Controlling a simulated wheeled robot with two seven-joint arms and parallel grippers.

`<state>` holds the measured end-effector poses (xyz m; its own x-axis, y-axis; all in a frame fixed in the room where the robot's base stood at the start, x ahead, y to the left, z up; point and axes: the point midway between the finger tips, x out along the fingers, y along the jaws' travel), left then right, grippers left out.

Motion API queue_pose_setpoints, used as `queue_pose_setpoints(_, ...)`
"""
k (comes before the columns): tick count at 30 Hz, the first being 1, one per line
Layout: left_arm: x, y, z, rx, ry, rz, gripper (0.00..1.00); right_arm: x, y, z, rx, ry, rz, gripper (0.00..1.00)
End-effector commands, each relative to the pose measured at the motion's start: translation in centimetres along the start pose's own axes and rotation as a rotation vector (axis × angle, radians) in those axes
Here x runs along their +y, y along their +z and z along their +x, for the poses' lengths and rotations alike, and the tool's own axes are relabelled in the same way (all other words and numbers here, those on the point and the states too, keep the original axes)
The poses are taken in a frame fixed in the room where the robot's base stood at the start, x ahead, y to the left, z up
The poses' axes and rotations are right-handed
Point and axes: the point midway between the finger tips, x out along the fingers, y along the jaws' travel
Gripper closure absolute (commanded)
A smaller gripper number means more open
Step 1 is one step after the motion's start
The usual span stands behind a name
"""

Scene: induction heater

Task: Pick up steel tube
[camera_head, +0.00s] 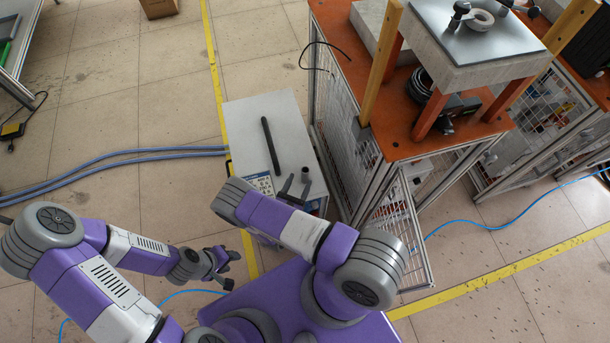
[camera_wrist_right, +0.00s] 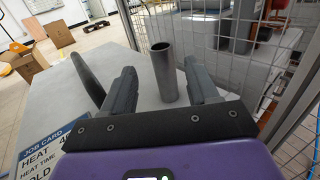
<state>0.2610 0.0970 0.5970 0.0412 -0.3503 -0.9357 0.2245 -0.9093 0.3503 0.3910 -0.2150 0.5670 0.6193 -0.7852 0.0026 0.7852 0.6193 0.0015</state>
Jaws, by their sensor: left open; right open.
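The steel tube (camera_wrist_right: 163,75) is a short grey hollow cylinder standing upright on the light grey cabinet top. In the head view the tube (camera_head: 305,173) shows near the top's right edge, partly hidden by my gripper. My right gripper (camera_head: 295,186) is open and low over the cabinet, close to the tube. In the right wrist view the tube shows between the two fingers, apparently just beyond their tips, with a gap on both sides. My left gripper (camera_head: 224,267) is open and empty, low over the floor to the left of the cabinet.
A long dark bar (camera_head: 270,145) lies on the cabinet top (camera_head: 245,122), left of the tube. A job card (camera_wrist_right: 50,145) lies at its near left. A wire-mesh frame (camera_head: 345,150) under the orange bench (camera_head: 400,140) stands close on the right. Blue hoses cross the floor at left.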

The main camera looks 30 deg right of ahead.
Motion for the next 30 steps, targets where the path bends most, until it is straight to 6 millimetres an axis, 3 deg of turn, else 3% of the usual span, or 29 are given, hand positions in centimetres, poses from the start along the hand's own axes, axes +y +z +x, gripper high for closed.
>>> queue_pose_setpoints(10, -0.5, -0.1, 1.3, 0.0, 0.0, 0.0, 0.57, -0.4, -0.2, 4.8, 0.001, -0.008, 0.001, 0.41)
queue_pose_setpoints(19, -0.5, -0.1, 1.3, 0.0, 0.0, 0.0, 0.57, -0.4, -0.1, 5.3, 0.002, -0.006, 0.0, 0.41)
queue_pose_setpoints(30, -0.5, -0.1, 1.3, 0.0, 0.0, 0.0, 0.57, -0.4, -0.1, 5.3, 0.002, -0.007, -0.001, 0.97)
